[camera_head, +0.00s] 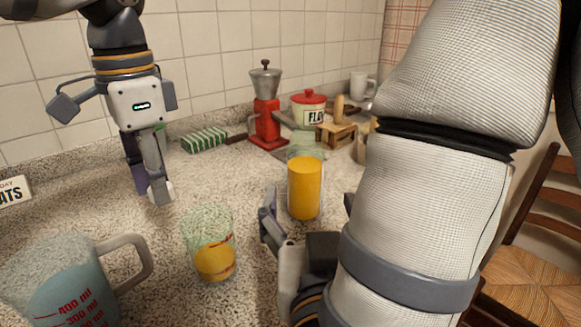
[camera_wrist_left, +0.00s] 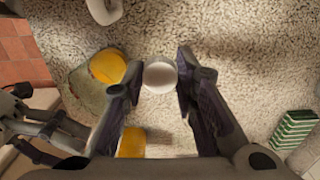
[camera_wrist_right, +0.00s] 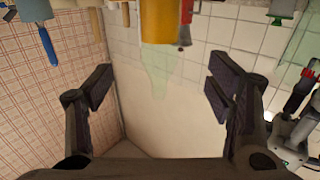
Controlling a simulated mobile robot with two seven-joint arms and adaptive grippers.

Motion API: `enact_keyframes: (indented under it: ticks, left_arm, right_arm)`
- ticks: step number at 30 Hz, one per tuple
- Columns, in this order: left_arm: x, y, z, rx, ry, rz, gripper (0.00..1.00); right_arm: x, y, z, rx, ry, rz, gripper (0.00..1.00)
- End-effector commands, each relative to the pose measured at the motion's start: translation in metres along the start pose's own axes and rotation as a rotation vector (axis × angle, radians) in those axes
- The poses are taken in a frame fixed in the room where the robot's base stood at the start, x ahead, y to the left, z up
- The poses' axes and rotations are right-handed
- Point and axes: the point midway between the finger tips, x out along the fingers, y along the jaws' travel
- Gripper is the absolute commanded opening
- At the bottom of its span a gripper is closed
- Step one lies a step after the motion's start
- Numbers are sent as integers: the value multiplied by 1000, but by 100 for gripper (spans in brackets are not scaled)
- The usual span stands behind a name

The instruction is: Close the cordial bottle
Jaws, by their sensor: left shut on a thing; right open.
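The cordial bottle (camera_head: 305,187) stands upright on the counter, clear with orange liquid and an open top. It also shows inverted in the right wrist view (camera_wrist_right: 158,22) and partly hidden in the left wrist view (camera_wrist_left: 132,143). My left gripper (camera_head: 158,190) is shut on a round white cap (camera_wrist_left: 160,76), held above the counter to the left of the bottle. My right gripper (camera_wrist_right: 160,75) is open, with its fingers spread to either side of the bottle's line. The bottle is beyond the fingertips in the right wrist view; contact does not show.
A glass with orange drink (camera_head: 214,260) stands left of the bottle, beside a measuring jug (camera_head: 75,285). A red grinder (camera_head: 267,120), a green striped item (camera_head: 204,140) and a red-lidded flour tin (camera_head: 309,108) stand behind. Bare counter lies between my left gripper and the bottle.

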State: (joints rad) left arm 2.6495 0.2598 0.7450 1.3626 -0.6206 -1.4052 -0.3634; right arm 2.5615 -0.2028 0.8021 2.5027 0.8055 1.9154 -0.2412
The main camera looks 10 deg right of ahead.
Motion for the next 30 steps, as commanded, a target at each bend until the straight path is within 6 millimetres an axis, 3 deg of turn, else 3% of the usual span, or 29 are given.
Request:
enact_keyframes:
  ticks: [5,15,27,30]
  left_arm:
    - [2,-1,0,-1,-2,3,18]
    - [28,-5,-3,-1,-24,37,18]
    - [29,-5,-3,-1,-24,37,18]
    - [33,-6,-3,-1,-27,43,18]
  right_arm:
    - [3,0,1,1,-1,2,74]
    - [61,0,2,1,-3,2,74]
    - [70,0,0,1,0,1,74]
    - [82,1,-1,2,-1,4,74]
